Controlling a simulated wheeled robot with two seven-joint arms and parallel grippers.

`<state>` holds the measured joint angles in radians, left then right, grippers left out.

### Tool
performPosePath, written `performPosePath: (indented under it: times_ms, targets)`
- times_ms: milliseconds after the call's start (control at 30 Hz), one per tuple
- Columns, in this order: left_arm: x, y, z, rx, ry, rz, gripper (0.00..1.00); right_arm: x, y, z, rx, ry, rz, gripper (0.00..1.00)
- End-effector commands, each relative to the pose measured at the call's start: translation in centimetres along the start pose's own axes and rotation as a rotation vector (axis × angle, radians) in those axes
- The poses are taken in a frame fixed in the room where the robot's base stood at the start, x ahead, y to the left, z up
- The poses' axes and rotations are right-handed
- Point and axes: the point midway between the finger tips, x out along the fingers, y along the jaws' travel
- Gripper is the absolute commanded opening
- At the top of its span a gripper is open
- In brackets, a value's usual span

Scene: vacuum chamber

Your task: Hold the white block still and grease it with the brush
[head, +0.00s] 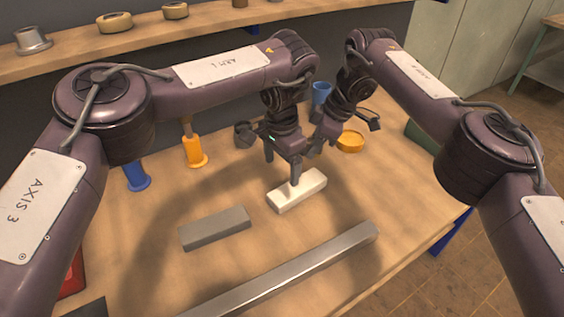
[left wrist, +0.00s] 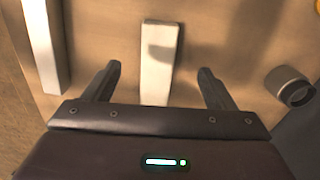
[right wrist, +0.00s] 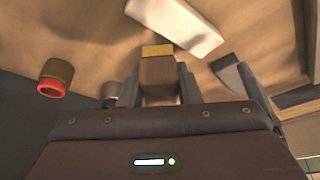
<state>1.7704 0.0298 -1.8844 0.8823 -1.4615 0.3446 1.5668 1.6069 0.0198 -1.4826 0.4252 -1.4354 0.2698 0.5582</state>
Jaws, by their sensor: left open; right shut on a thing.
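The white block (head: 312,187) lies on the wooden bench, beneath my left gripper (head: 282,168). In the left wrist view the block (left wrist: 157,62) lies between the two spread fingers of my left gripper (left wrist: 158,70), with a visible gap on each side. My right gripper (head: 318,150) is just behind and above the block in the head view. In the right wrist view my right gripper (right wrist: 158,74) is shut on the brush (right wrist: 158,82), a brown wooden body with a yellow end. The white block (right wrist: 175,25) shows beyond the brush, apart from it. The brush is hidden in the head view.
A grey block (head: 213,229) and a long metal bar (head: 290,270) lie in front. A yellow dish (head: 350,141), a blue cup (head: 321,91), a dark cup (head: 244,134), an orange flanged piece (head: 195,150) and a blue one (head: 137,177) stand around. A shelf (head: 215,28) runs behind.

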Motion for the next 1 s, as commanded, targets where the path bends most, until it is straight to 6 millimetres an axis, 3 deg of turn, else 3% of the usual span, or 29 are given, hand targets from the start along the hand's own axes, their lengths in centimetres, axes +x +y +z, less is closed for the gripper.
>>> performPosePath:
  times_ms: [500,700,1000]
  targets:
    - [9.2,0.2,0.1,0.002,-0.002,0.006,0.78,0.0,0.0,0.0,0.0,0.0,0.0,0.12]
    - [10.9,0.2,0.0,0.004,0.0,0.004,0.78,0.0,0.0,0.0,0.0,0.0,0.0,0.12]
    - [11.2,0.2,0.0,0.003,0.001,0.004,0.78,0.0,0.0,0.0,0.0,0.0,0.0,0.12]
